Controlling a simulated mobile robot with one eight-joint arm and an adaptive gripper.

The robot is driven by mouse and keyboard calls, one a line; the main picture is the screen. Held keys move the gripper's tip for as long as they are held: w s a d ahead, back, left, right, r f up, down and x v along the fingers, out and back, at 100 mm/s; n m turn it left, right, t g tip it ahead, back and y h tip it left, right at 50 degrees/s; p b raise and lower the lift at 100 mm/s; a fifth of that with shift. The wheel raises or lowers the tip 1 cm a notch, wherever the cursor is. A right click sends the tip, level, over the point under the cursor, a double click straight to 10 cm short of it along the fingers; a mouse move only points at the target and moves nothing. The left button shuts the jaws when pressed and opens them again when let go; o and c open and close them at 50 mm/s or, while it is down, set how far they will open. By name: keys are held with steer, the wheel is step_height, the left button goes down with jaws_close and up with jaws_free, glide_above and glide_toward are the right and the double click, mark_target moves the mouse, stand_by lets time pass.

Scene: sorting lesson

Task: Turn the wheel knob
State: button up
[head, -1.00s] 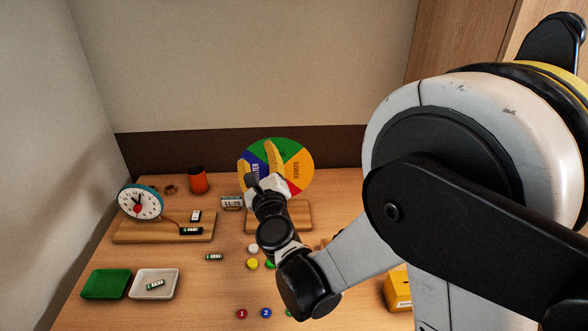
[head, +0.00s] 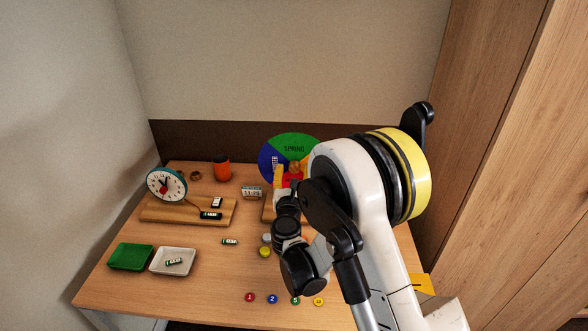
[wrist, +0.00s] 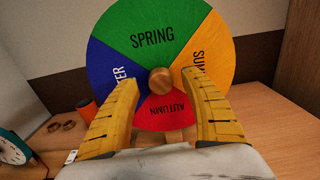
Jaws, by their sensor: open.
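The season wheel (head: 293,145) stands upright at the back of the table, with green, blue, red and orange sectors. In the wrist view the wheel (wrist: 151,32) faces me, with SPRING at the top and AUTUMN at the bottom. Its round wooden knob (wrist: 161,80) is at the wheel's centre. My gripper (wrist: 164,84) is open, with one yellow finger on each side of the knob; no contact shows. In the head view my gripper (head: 290,178) is in front of the wheel, and my arm hides its right part.
A clock (head: 167,185) on a wooden board, a battery (head: 211,216), an orange cup (head: 221,168) and a small date display (head: 251,192) stand left of the wheel. Green (head: 131,257) and white (head: 173,261) trays are at the front left. Numbered discs (head: 272,299) lie near the front edge.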

steer(key=shift+w, duration=0.55)
steer(key=shift+c, duration=0.2)
jaws_close()
steer(key=shift+n, duration=0.4)
